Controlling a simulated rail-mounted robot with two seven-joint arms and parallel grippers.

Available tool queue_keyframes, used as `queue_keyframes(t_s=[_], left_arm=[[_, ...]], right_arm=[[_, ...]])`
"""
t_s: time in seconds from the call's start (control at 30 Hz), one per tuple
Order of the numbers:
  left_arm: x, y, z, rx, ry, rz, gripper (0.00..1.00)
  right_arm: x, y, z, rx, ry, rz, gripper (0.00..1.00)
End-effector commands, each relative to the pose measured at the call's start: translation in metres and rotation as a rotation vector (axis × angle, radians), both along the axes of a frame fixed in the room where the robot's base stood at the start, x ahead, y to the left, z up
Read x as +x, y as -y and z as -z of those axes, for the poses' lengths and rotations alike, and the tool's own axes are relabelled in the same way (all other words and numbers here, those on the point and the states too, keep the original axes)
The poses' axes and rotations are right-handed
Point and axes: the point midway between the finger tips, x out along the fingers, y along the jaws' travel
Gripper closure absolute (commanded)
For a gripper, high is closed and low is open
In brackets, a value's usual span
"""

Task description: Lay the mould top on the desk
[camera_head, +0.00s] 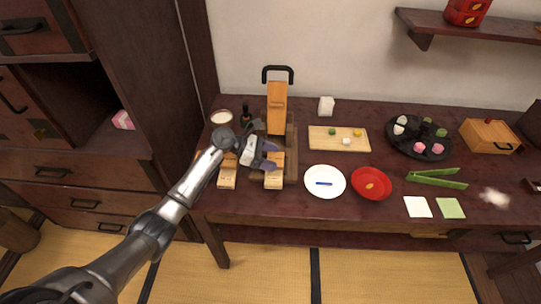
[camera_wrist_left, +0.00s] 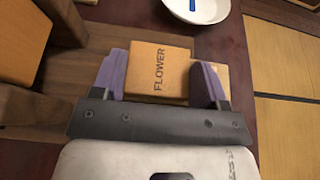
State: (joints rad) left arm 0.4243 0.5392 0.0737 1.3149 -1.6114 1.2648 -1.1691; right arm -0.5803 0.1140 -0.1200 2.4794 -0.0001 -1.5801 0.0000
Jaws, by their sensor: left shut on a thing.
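The mould top appears to be the orange-brown wooden block marked FLOWER (camera_wrist_left: 160,58) in the left wrist view. My left gripper (camera_wrist_left: 165,80) is shut on it, with a purple finger at each side. In the head view my left gripper (camera_head: 272,156) is over the left part of the desk (camera_head: 290,205). A pale wooden mould piece (camera_head: 273,181) shows just below the fingers; I cannot tell whether the held block touches it. Another pale wooden mould (camera_head: 228,172) lies to the left. My right gripper is out of view.
A wooden press with a black handle (camera_head: 277,98) stands behind the gripper. A white plate (camera_head: 315,190), a red plate (camera_head: 371,192) and a wooden board (camera_head: 322,144) lie to the right. Green tongs (camera_head: 437,183) lie farther right. Bare desk shows along the front edge.

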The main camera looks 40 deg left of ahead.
Motion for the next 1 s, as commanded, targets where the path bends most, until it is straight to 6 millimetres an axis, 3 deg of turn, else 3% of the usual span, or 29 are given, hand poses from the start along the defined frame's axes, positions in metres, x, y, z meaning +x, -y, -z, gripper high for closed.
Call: queue_keyframes(t_s=[0.07, 0.1, 0.33, 0.87, 1.0], left_arm=[[-0.001, 0.000, 0.004, 0.003, -0.007, -0.002, 0.55], [-0.001, 0.000, 0.004, 0.003, -0.007, -0.002, 0.29], [-0.001, 0.000, 0.005, 0.003, -0.009, 0.000, 0.07], [-0.002, 0.001, 0.011, 0.001, -0.013, 0.000, 0.07], [-0.016, -0.020, 0.000, 0.010, -0.015, -0.001, 0.07]], right_arm=[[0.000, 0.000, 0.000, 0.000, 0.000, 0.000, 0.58], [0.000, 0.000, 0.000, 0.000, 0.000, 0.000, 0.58], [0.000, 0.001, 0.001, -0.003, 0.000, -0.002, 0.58], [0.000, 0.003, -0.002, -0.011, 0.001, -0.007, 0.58], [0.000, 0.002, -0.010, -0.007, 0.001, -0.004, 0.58]])
